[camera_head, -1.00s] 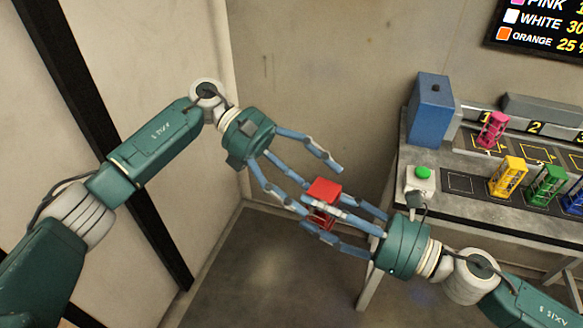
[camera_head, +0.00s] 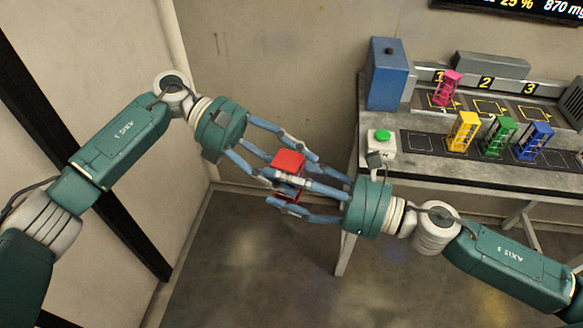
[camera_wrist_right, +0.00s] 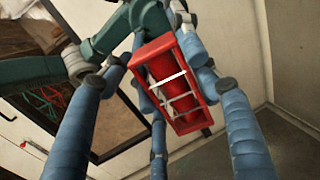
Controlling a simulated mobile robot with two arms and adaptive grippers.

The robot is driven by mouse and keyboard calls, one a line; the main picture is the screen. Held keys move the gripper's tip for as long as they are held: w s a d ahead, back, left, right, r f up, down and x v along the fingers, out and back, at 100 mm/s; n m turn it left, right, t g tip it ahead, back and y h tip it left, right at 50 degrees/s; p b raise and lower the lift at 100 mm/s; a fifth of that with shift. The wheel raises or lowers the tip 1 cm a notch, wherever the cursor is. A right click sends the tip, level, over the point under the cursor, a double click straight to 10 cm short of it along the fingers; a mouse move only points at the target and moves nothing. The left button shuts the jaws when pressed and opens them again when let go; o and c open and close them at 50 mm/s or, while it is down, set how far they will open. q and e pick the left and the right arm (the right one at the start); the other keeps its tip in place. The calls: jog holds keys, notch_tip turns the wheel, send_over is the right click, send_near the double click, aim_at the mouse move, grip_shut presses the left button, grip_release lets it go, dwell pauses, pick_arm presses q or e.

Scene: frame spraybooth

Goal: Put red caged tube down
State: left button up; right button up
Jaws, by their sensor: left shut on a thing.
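The red caged tube (camera_head: 288,161) is in the air between my two grippers, left of the bench. In the right wrist view the tube (camera_wrist_right: 172,88) is tilted, its red frame around a red cylinder with a white stripe. My left gripper (camera_head: 285,163), coming from the upper left, is shut on it. My right gripper (camera_head: 280,190) comes from the right, its blue fingers spread around the tube. Fingers of both overlap here, and I cannot tell whether the right fingertips touch it.
A bench (camera_head: 470,178) stands at right with pink (camera_head: 446,89), yellow (camera_head: 463,132), green (camera_head: 498,138) and blue (camera_head: 535,141) caged tubes on it. A blue box (camera_head: 387,74) and a green button (camera_head: 382,136) are at its left end. A wall panel is close behind my left arm.

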jog(key=shift+o, duration=0.8)
jog(key=shift+d, duration=0.1)
